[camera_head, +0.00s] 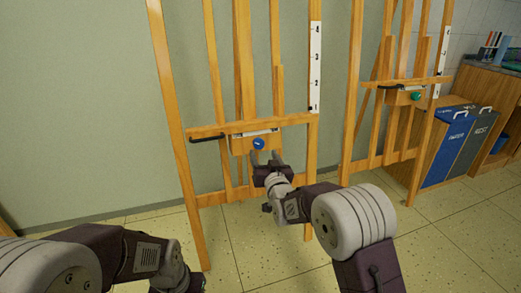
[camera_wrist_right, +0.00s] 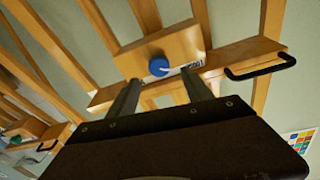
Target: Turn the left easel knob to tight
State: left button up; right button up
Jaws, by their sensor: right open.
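The left easel (camera_head: 179,100) is wooden and stands in the middle of the head view. Its blue knob (camera_head: 259,143) sits on a wooden block below the crossbar; it also shows in the right wrist view (camera_wrist_right: 159,67). My right gripper (camera_head: 268,160) is open just below the knob. In the right wrist view its two fingers (camera_wrist_right: 160,97) point toward the knob, one to each side below it, with nothing between them. My left arm (camera_head: 130,255) shows at the lower left; its gripper fingers are not visible.
A second easel (camera_head: 348,130) with a green knob (camera_head: 416,96) stands to the right. A black handle (camera_head: 207,139) sticks out left on the left easel's crossbar. Blue and grey bins (camera_head: 447,145) stand at the far right. The tiled floor between is clear.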

aim_at(259, 145)
jog(key=x, duration=0.2)
jog(key=b+x, duration=0.1)
jog(key=x, duration=0.1)
jog(key=shift+w+f+b, duration=0.2)
jog(key=shift+w+b, duration=0.1)
jog(key=shift+w, duration=0.1)
jog(key=shift+w+a+r, duration=0.15)
jog(key=shift+w+a, duration=0.05)
jog(key=shift+w, duration=0.45)
grip_shut()
